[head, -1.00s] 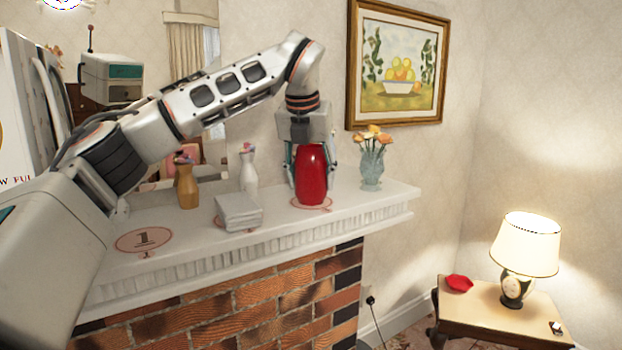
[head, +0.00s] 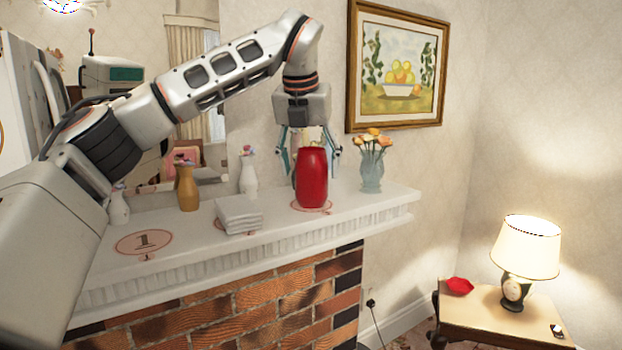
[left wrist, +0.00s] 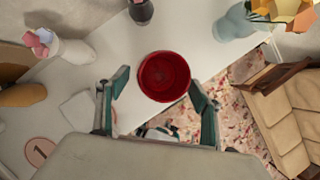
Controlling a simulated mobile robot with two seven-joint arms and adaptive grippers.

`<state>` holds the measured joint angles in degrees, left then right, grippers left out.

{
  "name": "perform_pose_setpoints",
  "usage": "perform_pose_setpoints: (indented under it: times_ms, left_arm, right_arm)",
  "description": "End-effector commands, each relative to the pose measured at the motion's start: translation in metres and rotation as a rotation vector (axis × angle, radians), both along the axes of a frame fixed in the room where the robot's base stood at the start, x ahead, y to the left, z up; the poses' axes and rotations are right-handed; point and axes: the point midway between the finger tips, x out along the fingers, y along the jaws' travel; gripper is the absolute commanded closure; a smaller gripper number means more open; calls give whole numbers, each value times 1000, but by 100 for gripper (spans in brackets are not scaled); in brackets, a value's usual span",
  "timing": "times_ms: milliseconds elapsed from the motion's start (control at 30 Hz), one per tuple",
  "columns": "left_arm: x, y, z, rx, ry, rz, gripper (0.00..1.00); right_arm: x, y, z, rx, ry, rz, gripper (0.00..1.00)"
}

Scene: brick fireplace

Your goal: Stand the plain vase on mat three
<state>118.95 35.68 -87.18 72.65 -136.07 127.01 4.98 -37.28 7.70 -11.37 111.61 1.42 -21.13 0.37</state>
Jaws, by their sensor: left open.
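The plain vase is red, glossy and without flowers (head: 312,180). It stands upright at the right part of the mantel on a round pinkish mat (head: 328,208), whose number is hidden. My left gripper (head: 310,150) is open, pointing down, with its fingers apart on either side of the vase's upper part. In the left wrist view the red vase (left wrist: 165,77) shows from above, round and open, between the spread fingers of my left gripper (left wrist: 160,88), with gaps to both. My right gripper is not in view.
A glass vase with orange flowers (head: 371,172) stands close to the right. A dark vase (left wrist: 141,10) is behind the red one. Mat one (head: 144,242) is bare.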

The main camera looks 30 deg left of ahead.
Motion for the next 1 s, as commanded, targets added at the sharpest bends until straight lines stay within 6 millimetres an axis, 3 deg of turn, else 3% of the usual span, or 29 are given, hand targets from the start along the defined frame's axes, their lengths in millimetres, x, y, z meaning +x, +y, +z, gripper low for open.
perform_pose_setpoints:
  times_ms: [200,400,1000]
  left_arm:
    - [-17,-5,45,1,-5,1,34]
    - [-27,-7,68,1,-2,0,34]
    - [-30,-8,75,0,0,0,34]
  right_arm:
    - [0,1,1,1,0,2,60]
    - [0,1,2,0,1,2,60]
    - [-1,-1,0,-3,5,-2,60]
